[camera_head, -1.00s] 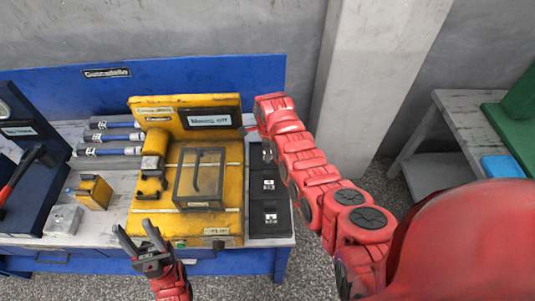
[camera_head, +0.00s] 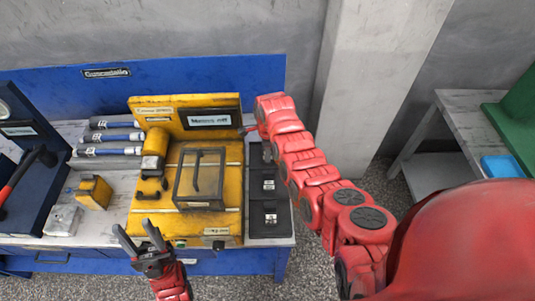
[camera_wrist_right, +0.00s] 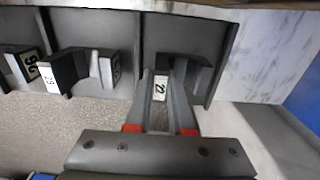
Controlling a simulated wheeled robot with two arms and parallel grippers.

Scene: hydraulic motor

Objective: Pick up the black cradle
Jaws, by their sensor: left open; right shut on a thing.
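The black cradle (camera_wrist_right: 197,76) sits in the end compartment of the black tray, with a white label (camera_wrist_right: 160,88) reading 22 between my fingers. My right gripper (camera_wrist_right: 165,80) is shut on this cradle in the right wrist view. The fingers partly hide it. In the head view my right arm covers the far end of the tray, so the grip is hard to see there. Other black cradles stand in the neighbouring compartments, one labelled 28 (camera_wrist_right: 60,74). My left gripper (camera_head: 143,240) is open and empty in front of the yellow machine.
The black tray (camera_head: 284,228) lies along the right edge of the workbench. The yellow machine (camera_head: 232,180) with a clear cover (camera_head: 200,178) stands left of it. A yellow block (camera_head: 94,192) and several cylinders (camera_head: 110,138) lie further left. A grey pillar (camera_head: 365,90) rises behind my right arm.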

